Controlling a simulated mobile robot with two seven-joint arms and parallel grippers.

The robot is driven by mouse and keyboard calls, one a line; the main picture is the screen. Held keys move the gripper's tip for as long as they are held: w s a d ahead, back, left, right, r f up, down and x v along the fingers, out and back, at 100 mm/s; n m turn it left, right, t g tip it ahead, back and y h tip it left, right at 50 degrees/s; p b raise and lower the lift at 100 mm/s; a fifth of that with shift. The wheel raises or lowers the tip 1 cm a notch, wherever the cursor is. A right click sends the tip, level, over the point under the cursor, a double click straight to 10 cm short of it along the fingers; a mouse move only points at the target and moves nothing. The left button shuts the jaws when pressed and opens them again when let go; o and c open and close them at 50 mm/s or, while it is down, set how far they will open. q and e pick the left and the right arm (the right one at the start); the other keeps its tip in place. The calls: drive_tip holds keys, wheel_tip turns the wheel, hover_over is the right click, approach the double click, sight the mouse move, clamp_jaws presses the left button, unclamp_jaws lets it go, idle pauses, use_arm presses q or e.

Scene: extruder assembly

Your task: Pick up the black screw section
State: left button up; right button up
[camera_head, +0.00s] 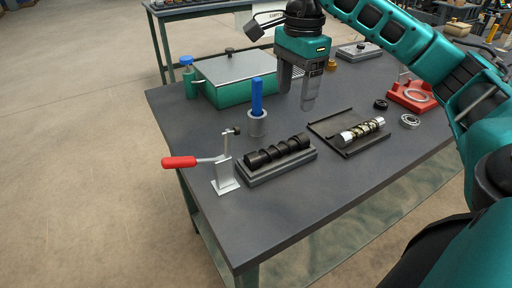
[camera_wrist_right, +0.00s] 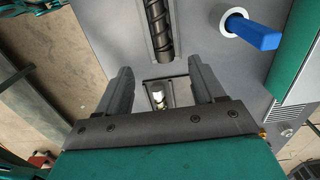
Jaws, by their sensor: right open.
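The black screw section (camera_head: 278,152) lies on a grey holder block (camera_head: 282,169) near the middle of the table. It also shows in the right wrist view (camera_wrist_right: 159,28), at the top, running away from the gripper. My right gripper (camera_head: 297,98) hangs above the table behind the screw section, open and empty, its fingers pointing down. In the right wrist view its two fingers (camera_wrist_right: 158,80) stand apart, with the screw section beyond them and not touching. My left gripper is not in view.
A toggle clamp with a red handle (camera_head: 180,162) stands left of the holder. A blue-handled tool (camera_head: 257,97) stands upright in a grey cup (camera_head: 257,125) behind it. A dark tray (camera_head: 347,145) holds a metallic screw piece (camera_head: 362,131). The table's front (camera_head: 290,215) is clear.

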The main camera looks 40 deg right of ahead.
drive_tip(key=b, duration=0.1)
hover_over(291, 139)
drive_tip(key=f, duration=0.7)
drive_tip(key=shift+s+f, duration=0.1)
drive_tip(key=shift+s, duration=0.2)
drive_tip(key=shift+w+f+b, duration=0.2)
drive_tip(key=shift+f+b, duration=0.25)
drive_tip(key=shift+f, duration=2.3)
clamp_jaws()
drive_tip(key=shift+r, duration=0.1)
